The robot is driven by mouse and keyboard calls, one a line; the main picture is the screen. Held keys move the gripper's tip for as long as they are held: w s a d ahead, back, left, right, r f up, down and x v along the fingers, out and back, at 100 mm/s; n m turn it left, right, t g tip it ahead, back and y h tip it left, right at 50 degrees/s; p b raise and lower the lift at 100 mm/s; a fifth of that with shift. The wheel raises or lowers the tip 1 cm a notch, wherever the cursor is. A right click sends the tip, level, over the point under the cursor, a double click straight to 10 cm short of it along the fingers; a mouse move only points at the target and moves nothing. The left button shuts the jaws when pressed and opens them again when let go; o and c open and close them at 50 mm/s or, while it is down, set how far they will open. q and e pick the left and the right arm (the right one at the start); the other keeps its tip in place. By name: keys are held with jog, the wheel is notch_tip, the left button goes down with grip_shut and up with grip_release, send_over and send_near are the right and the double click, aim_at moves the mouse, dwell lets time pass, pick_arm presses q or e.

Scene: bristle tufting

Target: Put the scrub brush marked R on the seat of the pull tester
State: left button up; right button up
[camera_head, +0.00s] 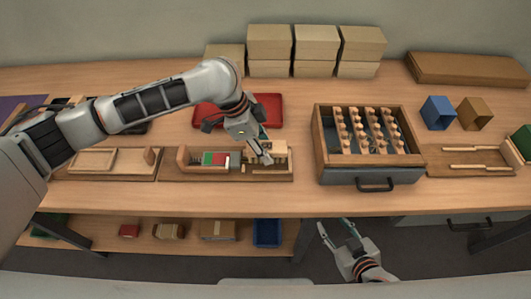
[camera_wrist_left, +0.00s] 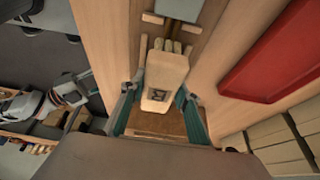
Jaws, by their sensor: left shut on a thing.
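The scrub brush (camera_wrist_left: 165,68) is a pale wooden block with a dark mark on its near end, which I cannot read surely as R, and pale tufts at its far end. My left gripper (camera_wrist_left: 158,100) is shut on it. In the head view the left gripper (camera_head: 262,155) is over the right part of the pull tester (camera_head: 222,176), a wooden base with a red and green scale. The fingers partly hide the brush and the seat; I cannot tell whether the brush touches the seat. My right gripper (camera_head: 337,230) is open and empty in front of the table.
A red tray (camera_head: 205,112) lies behind the tester. An open drawer box (camera_head: 370,172) with rows of wooden pegs stands to its right, and a wooden tray (camera_head: 75,173) to its left. Boxes (camera_head: 315,45) are stacked at the back.

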pick_arm(q)
notch_tip(320, 180, down, 2)
jog(key=shift+f, duration=0.15)
jog(key=o, duration=1)
jog(key=shift+o, duration=0.2)
jog(key=p+v, duration=0.1)
jog(key=v, duration=1.1)
